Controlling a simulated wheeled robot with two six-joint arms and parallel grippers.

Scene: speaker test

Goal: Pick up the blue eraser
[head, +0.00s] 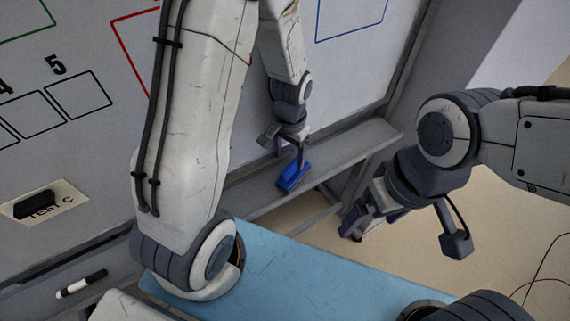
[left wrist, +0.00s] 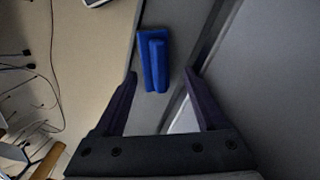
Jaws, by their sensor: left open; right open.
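The blue eraser (head: 293,176) lies on the grey ledge below the whiteboard in the head view. In the left wrist view the blue eraser (left wrist: 154,60) lies on the ledge, just beyond and between the fingertips. My left gripper (head: 290,150) is open and close above the eraser; its fingers (left wrist: 160,76) show nothing between them but the ledge and the eraser ahead. Whether a finger touches the eraser I cannot tell. My right gripper (head: 357,218) is open and empty, out in front of the ledge to the right of the eraser.
The ledge (head: 345,146) runs along the foot of the whiteboard (head: 340,65). A light blue surface (head: 310,275) is in front. A black marker (head: 82,284) lies on the ledge at the lower left. A black object (head: 34,204) sits on the TEST C label (head: 68,199).

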